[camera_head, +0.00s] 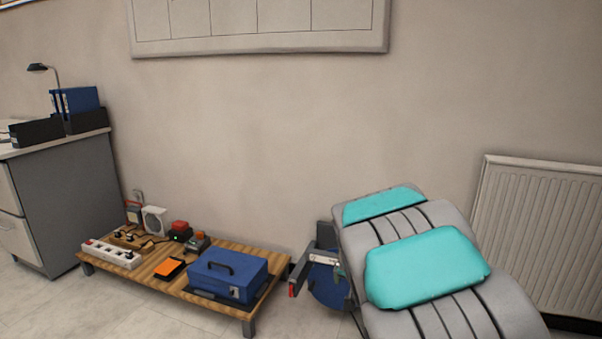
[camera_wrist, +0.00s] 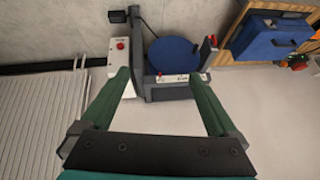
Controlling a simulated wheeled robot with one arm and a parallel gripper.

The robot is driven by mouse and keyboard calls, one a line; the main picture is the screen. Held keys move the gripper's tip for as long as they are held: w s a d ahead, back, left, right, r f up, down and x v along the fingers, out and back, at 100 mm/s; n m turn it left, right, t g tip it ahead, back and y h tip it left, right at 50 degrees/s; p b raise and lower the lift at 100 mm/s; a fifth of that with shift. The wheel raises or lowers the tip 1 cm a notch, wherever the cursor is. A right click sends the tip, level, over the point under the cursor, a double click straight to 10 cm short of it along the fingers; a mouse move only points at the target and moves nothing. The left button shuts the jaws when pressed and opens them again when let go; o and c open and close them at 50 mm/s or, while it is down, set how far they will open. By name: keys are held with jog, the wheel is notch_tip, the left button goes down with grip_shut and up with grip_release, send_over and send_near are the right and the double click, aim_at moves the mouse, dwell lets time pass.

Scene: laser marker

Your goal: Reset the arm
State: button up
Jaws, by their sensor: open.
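My gripper (camera_wrist: 157,80) shows in the wrist view with its two green fingers spread apart. Nothing is between them. Beyond the fingertips stands a grey-framed device with a round blue disc (camera_wrist: 173,58) and a white panel with a red button (camera_wrist: 122,46). The fingers overlap part of this device in the picture; I cannot tell whether they touch it. In the head view the blue disc (camera_head: 328,286) shows beside my grey and teal arm, which hides part of the device. The gripper's full shape is not clear in the head view.
A low wooden table (camera_head: 143,279) holds a blue toolbox (camera_head: 228,275), a white power strip (camera_head: 112,254), an orange-black item (camera_head: 170,269) and several small devices. A grey cabinet (camera_head: 75,205) stands left, a radiator (camera_head: 535,230) right. The floor before the table is clear.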

jog(key=s+r+n+g, duration=0.1)
jog(key=s+g, duration=0.1)
jog(key=s, duration=1.3)
jog(key=s+d+r+n+g, duration=0.1)
jog(key=s+n+g, duration=0.1)
jog(key=s, duration=1.2)
jog(key=s+r+n+g+y, duration=0.1)
jog(key=s+g, duration=0.3)
jog(key=s, duration=1.1)
jog(key=shift+s+d+r+n, duration=0.25)
jog(key=shift+s+r+n, duration=0.15)
jog(key=shift+r, duration=0.1)
jog(key=shift+w+d, duration=0.1)
